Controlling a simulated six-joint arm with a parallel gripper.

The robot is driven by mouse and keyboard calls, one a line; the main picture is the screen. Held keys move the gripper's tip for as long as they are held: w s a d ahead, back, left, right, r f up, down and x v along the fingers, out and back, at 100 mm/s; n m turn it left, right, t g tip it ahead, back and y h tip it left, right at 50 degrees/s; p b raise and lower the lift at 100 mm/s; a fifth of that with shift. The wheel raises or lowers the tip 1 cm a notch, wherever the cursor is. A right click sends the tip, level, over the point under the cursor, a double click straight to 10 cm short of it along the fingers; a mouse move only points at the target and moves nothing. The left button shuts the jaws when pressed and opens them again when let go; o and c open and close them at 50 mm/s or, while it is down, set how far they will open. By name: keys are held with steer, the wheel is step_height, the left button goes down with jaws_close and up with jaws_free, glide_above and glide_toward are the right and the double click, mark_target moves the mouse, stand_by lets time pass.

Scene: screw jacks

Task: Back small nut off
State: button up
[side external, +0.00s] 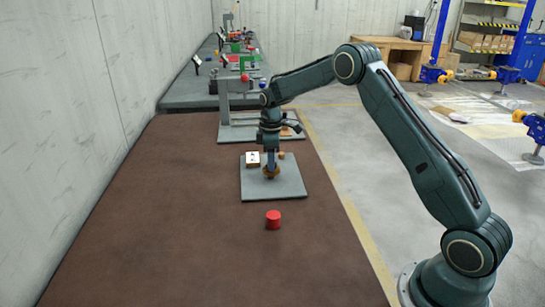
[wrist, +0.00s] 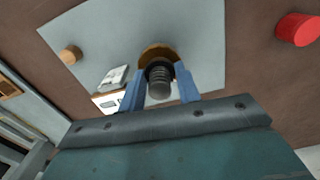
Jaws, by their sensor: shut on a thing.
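My gripper (side external: 271,169) points down over a grey plate (side external: 285,189) on the brown bench. Its blue fingers are shut on a brass-coloured nut (side external: 271,173). In the wrist view the nut (wrist: 157,52) sits between the fingertips (wrist: 160,75), around a dark threaded screw (wrist: 159,80). The screw's end points toward the wrist camera. The nut's underside is hidden, so I cannot tell its height above the plate.
A white block with a dark mark (side external: 253,159) and a small tan cylinder (side external: 282,155) stand on the plate. A red cylinder (side external: 273,220) stands on the bench in front of the plate. A grey stand (side external: 224,115) rises behind.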

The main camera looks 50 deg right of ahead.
steer(key=shift+s+f+n, duration=0.1)
steer(key=shift+f+n, duration=0.05)
steer(key=shift+n, duration=0.8)
steer(key=shift+s+f+n, duration=0.1)
steer(key=shift+f+n, duration=0.05)
steer(key=shift+n, duration=0.8)
steer(key=o, duration=1)
steer(key=shift+w+r, duration=0.1)
steer(key=shift+r, duration=0.25)
steer(key=shift+w+r, duration=0.1)
steer(key=shift+r, duration=0.45)
step_height(320, 180, up, 12)
steer(key=shift+r, duration=0.2)
